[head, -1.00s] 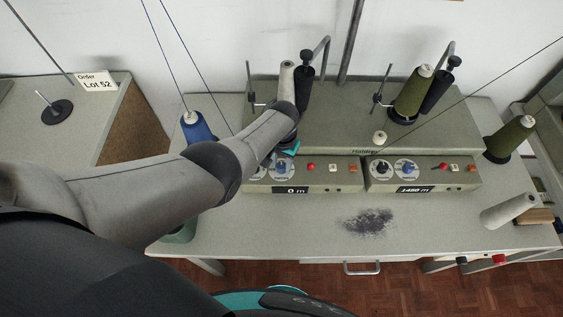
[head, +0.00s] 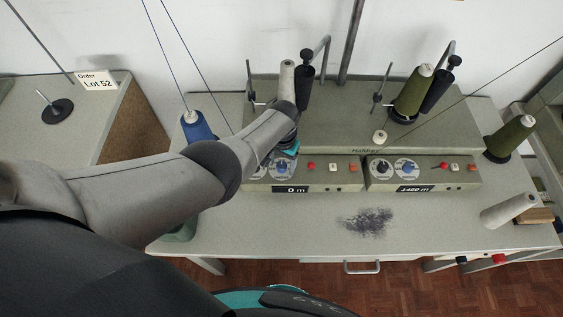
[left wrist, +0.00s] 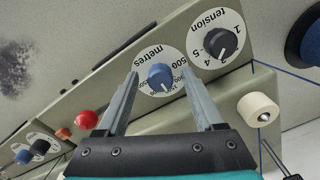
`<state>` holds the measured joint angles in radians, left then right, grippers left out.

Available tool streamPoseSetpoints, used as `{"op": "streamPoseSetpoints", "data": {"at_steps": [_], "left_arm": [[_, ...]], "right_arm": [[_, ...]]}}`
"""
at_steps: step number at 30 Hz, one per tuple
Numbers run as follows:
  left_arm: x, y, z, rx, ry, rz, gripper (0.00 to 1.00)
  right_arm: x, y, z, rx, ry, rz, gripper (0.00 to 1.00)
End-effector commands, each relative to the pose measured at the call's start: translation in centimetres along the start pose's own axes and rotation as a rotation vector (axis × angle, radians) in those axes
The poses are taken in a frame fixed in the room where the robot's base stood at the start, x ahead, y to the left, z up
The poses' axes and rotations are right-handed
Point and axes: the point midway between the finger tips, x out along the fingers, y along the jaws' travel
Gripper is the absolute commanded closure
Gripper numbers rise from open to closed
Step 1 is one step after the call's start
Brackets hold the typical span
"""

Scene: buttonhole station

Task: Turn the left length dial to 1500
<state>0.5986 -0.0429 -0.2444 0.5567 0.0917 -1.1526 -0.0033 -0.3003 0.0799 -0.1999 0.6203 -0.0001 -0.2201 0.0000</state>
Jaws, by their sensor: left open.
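The left length dial is a blue knob (left wrist: 160,77) on a white "metres" scale with 500 legible, in the left wrist view. In the head view the blue knob (head: 282,167) shows on the left control box, above a display (head: 290,189) reading 0 m. My left gripper (left wrist: 162,74) is open, with one finger on each side of the knob in the wrist view. I see no finger closed on it; the depth of the fingertips is unclear. In the head view my left gripper (head: 290,150) is over the dial's back edge, fingers mostly hidden. My right gripper is out of view.
A black tension dial (left wrist: 220,43) sits close beside the blue one. A red button (left wrist: 86,119) is on the other side. The right control box (head: 423,174) has its own blue dial (head: 406,167) and a lit display. Grey lint (head: 368,222) lies on the table in front.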

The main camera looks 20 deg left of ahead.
Motion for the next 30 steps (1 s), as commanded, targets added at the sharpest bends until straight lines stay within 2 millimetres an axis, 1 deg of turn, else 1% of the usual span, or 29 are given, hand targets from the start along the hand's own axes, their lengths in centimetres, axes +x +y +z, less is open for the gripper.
{"op": "streamPoseSetpoints", "data": {"at_steps": [6,11,14,19,24,30], "left_arm": [[-0.2,0.0,-0.1,0.000,0.002,0.000,0.31],[-1.5,0.0,-0.1,0.000,0.002,0.000,0.31],[-2.9,0.0,-0.1,-0.001,0.003,0.000,0.31],[-5.9,-0.1,-0.1,-0.001,0.003,0.000,0.31],[-8.8,0.0,-0.1,-0.001,0.004,0.000,0.31],[-11.9,0.0,-0.1,0.000,0.004,0.000,0.31]], "right_arm": [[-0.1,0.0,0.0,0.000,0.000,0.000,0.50],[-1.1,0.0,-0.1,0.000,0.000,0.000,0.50],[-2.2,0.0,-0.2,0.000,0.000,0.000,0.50],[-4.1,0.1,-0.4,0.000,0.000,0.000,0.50],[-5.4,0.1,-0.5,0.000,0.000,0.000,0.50],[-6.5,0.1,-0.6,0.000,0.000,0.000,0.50]]}}
